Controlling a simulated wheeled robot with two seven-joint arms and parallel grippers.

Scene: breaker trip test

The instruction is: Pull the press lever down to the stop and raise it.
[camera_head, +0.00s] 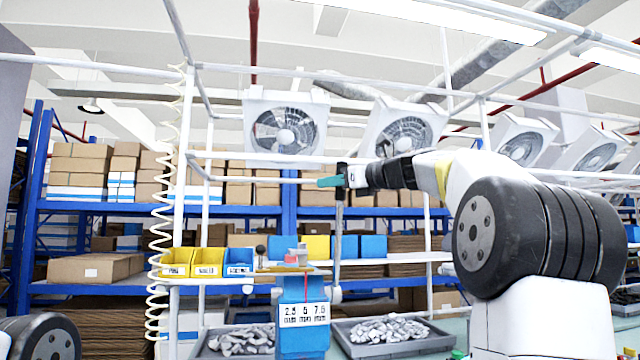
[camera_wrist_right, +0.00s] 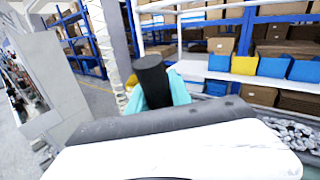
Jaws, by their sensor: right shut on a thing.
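The blue press (camera_head: 303,336) stands at the bottom middle in the head view, with a white label on its front. Its lever (camera_head: 338,240) is a grey bar that stands nearly upright from the pivot at the press's right side, with a black handle at the top. My right gripper (camera_head: 333,181) comes in from the right with teal fingers and is shut on the handle. In the right wrist view the black handle (camera_wrist_right: 151,76) stands up between the teal fingers (camera_wrist_right: 180,88). My left gripper is out of view.
Two grey trays of metal parts, one on the left (camera_head: 238,343) and one on the right (camera_head: 394,336), flank the press. Yellow bins (camera_head: 208,262) and blue bins stand on a shelf behind. A white coiled hose (camera_head: 157,270) hangs at the left. Space around the raised lever looks clear.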

